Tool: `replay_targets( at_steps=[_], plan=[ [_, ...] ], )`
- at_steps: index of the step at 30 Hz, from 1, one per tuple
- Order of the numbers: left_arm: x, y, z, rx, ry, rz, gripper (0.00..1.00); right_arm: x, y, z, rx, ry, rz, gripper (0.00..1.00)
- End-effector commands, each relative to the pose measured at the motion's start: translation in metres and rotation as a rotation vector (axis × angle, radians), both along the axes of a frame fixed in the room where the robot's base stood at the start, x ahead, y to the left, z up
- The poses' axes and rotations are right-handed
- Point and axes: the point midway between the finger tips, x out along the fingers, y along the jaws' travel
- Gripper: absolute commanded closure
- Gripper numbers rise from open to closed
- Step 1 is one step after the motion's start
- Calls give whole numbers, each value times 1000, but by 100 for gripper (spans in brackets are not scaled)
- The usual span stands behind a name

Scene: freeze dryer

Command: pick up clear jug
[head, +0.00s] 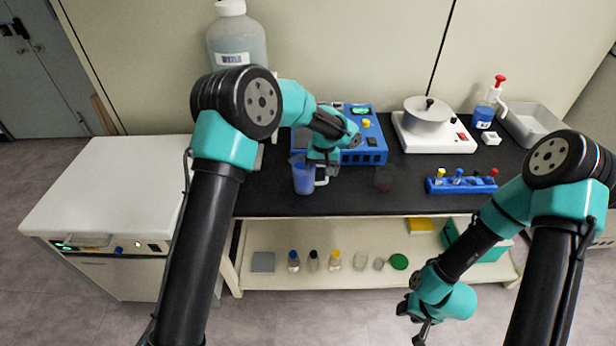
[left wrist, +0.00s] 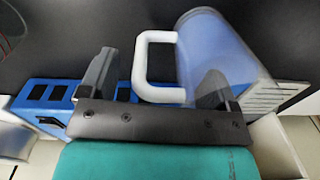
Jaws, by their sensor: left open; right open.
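The clear jug (head: 303,180) is a bluish see-through vessel with a white handle, standing near the front edge of the black bench. In the left wrist view the jug (left wrist: 220,45) shows at the upper right, with its white handle (left wrist: 139,62) lying between my fingers. My left gripper (head: 325,168) is at the jug's right, by the handle; it is open. In the left wrist view the left gripper's fingers (left wrist: 158,72) stand on both sides of the handle; I cannot tell whether they touch it. My right gripper (head: 418,322) is open, low in front of the bench.
A blue device (head: 368,150) stands right behind the jug. A hot plate with a pot (head: 428,118) and a blue rack (head: 462,185) are further right. A white cabinet (head: 105,185) is at left. Several bottles stand on the lower shelf (head: 285,280).

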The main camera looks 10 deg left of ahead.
Motion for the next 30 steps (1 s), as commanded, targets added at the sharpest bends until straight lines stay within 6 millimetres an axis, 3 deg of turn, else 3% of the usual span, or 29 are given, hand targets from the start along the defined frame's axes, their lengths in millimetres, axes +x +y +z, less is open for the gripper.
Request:
replay_targets(
  at_steps=[5, 27, 30],
  plan=[
    [0, 0, 0, 0, 0, 0, 17, 0, 0, 0, 0, 0, 0, 57],
    [0, 0, 0, 0, 0, 0, 88, 0, 0, 0, 0, 0, 0, 57],
    [0, 0, 1, 0, -1, 0, 89, 0, 0, 0, 0, 0, 0, 57]
  ],
)
